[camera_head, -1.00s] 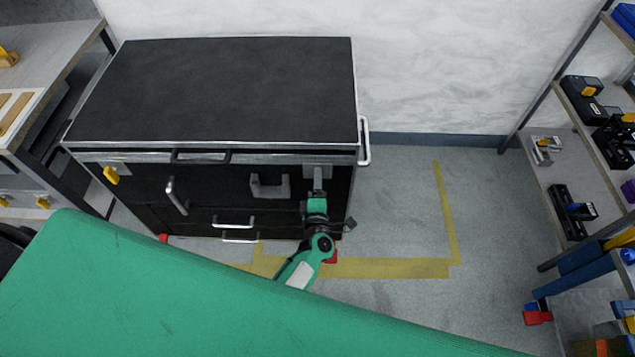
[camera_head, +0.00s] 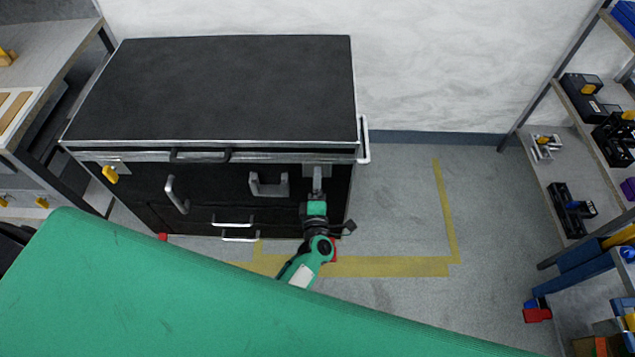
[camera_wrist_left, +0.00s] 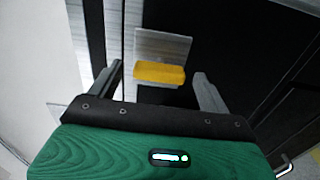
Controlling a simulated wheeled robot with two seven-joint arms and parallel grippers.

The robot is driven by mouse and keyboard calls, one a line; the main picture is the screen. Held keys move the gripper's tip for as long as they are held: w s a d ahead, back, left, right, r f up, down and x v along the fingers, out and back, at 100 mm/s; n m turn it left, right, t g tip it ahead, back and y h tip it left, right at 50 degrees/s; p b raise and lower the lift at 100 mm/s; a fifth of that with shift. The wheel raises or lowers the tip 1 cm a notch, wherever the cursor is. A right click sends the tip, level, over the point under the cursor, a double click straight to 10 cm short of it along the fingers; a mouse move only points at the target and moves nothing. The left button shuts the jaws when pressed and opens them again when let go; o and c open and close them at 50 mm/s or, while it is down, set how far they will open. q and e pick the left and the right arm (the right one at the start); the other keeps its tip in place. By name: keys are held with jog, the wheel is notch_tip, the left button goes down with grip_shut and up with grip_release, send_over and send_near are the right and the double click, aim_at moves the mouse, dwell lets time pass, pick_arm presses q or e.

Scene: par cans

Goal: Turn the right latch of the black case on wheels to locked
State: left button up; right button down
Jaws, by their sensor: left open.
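The black case (camera_head: 220,90) stands against the wall, with a metal-edged top and handles on its front. Its right latch is hidden by my gripper in the head view; only its grey plate (camera_head: 318,171) shows. In the left wrist view the latch is a yellow bar (camera_wrist_left: 159,73) on a grey plate (camera_wrist_left: 163,47), lying crosswise to the metal edge strip. My left gripper (camera_head: 317,182) is at that plate. In the wrist view its open fingers (camera_wrist_left: 158,75) are near the two ends of the bar, with no clear contact. My right gripper is out of view.
The case's left latch (camera_head: 110,174) is yellow and tilted. A workbench (camera_head: 50,60) stands left of the case, and a shelf rack (camera_head: 570,160) with tools stands at right. Yellow tape (camera_head: 390,267) marks the floor, which is clear right of the case.

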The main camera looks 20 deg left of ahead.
pick_arm(q)
jog(key=b+v, duration=0.1)
jog(key=v, duration=1.1)
jog(key=shift+s, duration=0.4)
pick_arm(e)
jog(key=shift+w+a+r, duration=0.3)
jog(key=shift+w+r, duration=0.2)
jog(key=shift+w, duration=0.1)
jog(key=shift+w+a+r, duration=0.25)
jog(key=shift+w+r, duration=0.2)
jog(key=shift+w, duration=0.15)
pick_arm(q)
jog(key=shift+d+r, duration=0.1)
